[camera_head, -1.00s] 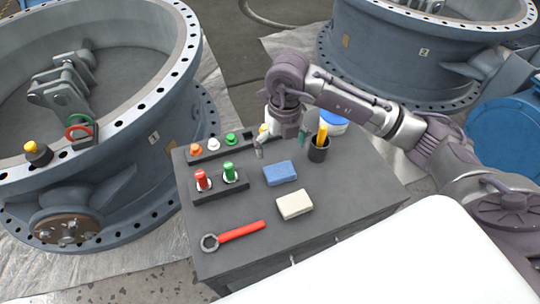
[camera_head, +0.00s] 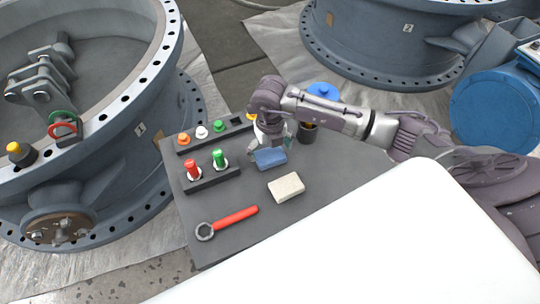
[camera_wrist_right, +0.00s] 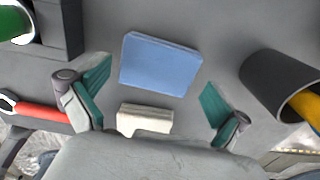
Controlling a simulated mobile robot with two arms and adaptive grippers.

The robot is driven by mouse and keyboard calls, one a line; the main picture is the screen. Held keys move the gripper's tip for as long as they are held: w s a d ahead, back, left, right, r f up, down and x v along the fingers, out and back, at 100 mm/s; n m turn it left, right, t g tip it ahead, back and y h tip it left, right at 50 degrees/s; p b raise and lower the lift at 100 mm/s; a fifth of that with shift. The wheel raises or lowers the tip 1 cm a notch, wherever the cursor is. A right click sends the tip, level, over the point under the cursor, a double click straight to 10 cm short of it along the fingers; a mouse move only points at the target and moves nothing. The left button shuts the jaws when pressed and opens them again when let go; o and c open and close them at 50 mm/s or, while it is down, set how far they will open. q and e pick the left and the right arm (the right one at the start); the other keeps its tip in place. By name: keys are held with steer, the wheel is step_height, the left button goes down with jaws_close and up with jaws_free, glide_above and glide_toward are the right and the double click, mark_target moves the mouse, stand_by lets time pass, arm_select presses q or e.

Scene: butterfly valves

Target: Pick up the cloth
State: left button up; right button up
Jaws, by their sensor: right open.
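A blue folded cloth (camera_head: 270,160) lies flat on the dark grey table top (camera_head: 232,190). A cream block (camera_head: 286,187), perhaps another folded cloth or a sponge, lies just in front of it. My right gripper (camera_head: 268,147) is low over the far side of the blue cloth, partly covering it. In the right wrist view the blue cloth (camera_wrist_right: 160,65) shows between the spread, empty green-padded fingers (camera_wrist_right: 156,75), with the cream block (camera_wrist_right: 145,118) nearer the palm. Whether a finger touches the cloth cannot be told. My left gripper is out of view.
A dark cup (camera_head: 306,136) with a yellow-handled item stands close to the gripper's right. Red and green plugs (camera_head: 206,172) stand in a black holder to the left. A red-handled wrench (camera_head: 228,222) lies in front. Large valve rings (camera_head: 150,110) flank the table.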

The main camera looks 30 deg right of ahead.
mark_target(269, 158)
step_height(269, 158, down, 2)
steer(key=c, duration=0.8)
steer(key=shift+o, duration=0.2)
steer(key=shift+r, duration=0.1)
steer(key=shift+r, duration=0.45)
steer(key=r, duration=0.3)
steer(key=shift+s+a+r, duration=0.35)
steer(key=shift+s+a, duration=0.05)
steer(key=s+a+r, duration=0.6)
steer(key=s, duration=0.2)
steer(key=shift+s+a+r, duration=0.15)
steer(key=shift+a+r, duration=0.05)
steer(key=shift+a, duration=0.1)
